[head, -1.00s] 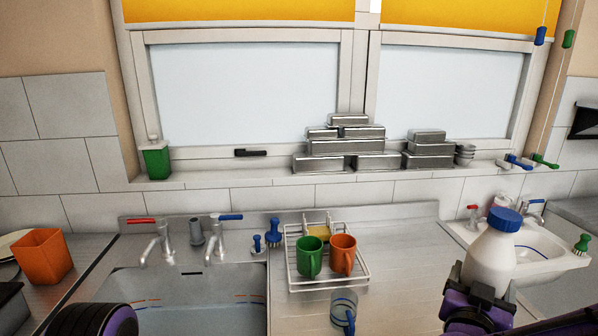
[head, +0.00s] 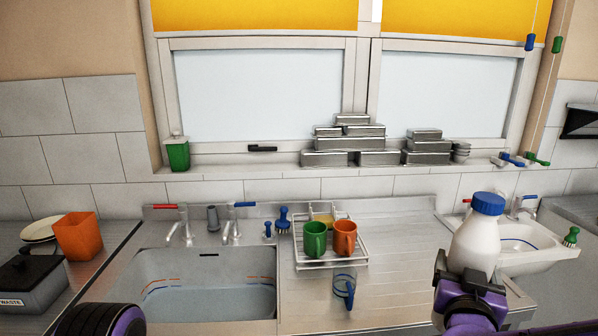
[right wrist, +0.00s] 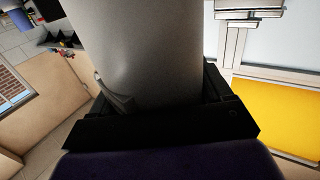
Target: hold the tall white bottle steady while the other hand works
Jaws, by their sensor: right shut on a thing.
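The tall white bottle (head: 474,246) with a blue cap (head: 487,203) is at the right in the head view, close to upright with a slight lean. My right gripper (head: 470,281) is shut around its lower part. In the right wrist view the bottle's pale body (right wrist: 140,50) fills the middle, between the black fingers of the right gripper (right wrist: 155,105). The bottle's base is hidden by the gripper. Only a dark and purple part of my left arm shows at the bottom left of the head view; my left gripper is out of view.
A sink (head: 205,285) lies at left centre. A wire rack (head: 330,255) holds a green mug (head: 314,238) and an orange mug (head: 344,238); a clear blue-handled cup (head: 342,289) stands before it. A small washbasin (head: 540,247) is behind the bottle. The drainboard (head: 400,235) has free room.

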